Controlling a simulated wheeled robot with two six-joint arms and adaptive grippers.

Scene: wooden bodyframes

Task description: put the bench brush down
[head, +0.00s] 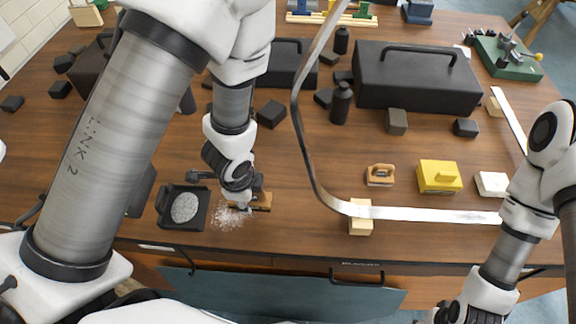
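The bench brush (263,202) shows as a small brown wooden piece at the front of the wooden bench, beside scattered pale shavings (229,217). My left gripper (244,199) reaches down onto it and appears shut on it. The gripper's wrist hides much of the brush, and I cannot tell whether the bristles touch the bench. A black dustpan (163,220) with a grey pile in it lies just left of the shavings. My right gripper (444,314) is low at the bottom edge, in front of the bench and partly cut off; its fingers are not clear.
A long bent metal strip (420,214) arches over the bench and rests near a pale wood block (360,226). A sanding block (380,175), a yellow box (439,176) and a large black toolbox (418,85) stand to the right. The bench front between brush and strip is clear.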

